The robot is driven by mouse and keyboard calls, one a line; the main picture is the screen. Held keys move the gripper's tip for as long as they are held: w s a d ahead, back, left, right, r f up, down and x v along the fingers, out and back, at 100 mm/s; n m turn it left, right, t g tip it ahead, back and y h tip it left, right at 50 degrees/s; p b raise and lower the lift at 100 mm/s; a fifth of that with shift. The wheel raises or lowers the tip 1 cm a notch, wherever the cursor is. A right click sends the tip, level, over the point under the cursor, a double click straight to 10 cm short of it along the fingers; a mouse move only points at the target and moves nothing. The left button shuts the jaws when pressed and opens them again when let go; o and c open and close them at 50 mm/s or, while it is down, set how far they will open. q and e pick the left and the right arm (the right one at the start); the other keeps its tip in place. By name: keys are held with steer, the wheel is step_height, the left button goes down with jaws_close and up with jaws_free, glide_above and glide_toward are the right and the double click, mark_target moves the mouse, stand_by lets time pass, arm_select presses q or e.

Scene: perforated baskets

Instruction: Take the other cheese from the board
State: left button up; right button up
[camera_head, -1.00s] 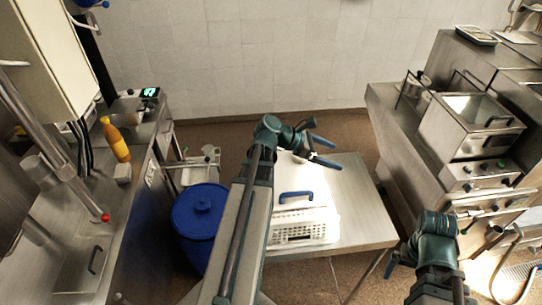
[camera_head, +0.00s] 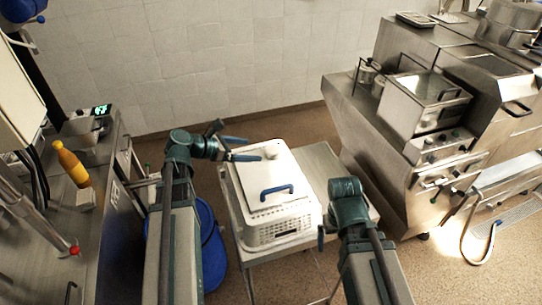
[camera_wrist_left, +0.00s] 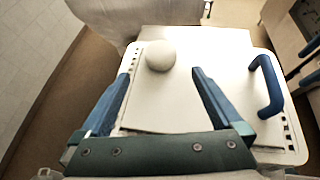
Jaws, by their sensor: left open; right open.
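A round white cheese (camera_head: 270,152) sits at the far end of a flat white board (camera_head: 252,183). The board lies over a white perforated basket (camera_head: 280,228). In the left wrist view, the cheese (camera_wrist_left: 160,55) is a single pale ball near the board's far edge (camera_wrist_left: 215,48). My left gripper (camera_head: 246,148) is open and empty beside the cheese; in its wrist view the fingers (camera_wrist_left: 163,76) point towards it, one on either side, apart from it. My right gripper (camera_head: 322,238) is right of the basket, mostly hidden behind its own arm.
A blue barrel (camera_head: 212,245) is left of the table. A steel counter with an orange bottle (camera_head: 70,164) is at left, and steel cooking units (camera_head: 425,105) are at right. Floor is clear behind the table.

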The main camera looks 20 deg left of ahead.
mark_target(267, 150)
arm_select(q)
steer(key=b+x, duration=0.1)
steer(key=x, duration=0.2)
steer(key=shift+a+f, duration=0.1)
steer(key=shift+w+d+f, duration=0.15)
steer(key=shift+w+d, duration=0.2)
steer(key=shift+d, duration=0.1)
steer(key=b+x, duration=0.2)
steer(key=x, duration=0.3)
steer(key=shift+w+d+b, duration=0.15)
steer(key=shift+b, duration=0.25)
steer(key=shift+c, duration=0.9)
steer(key=c, duration=1.2)
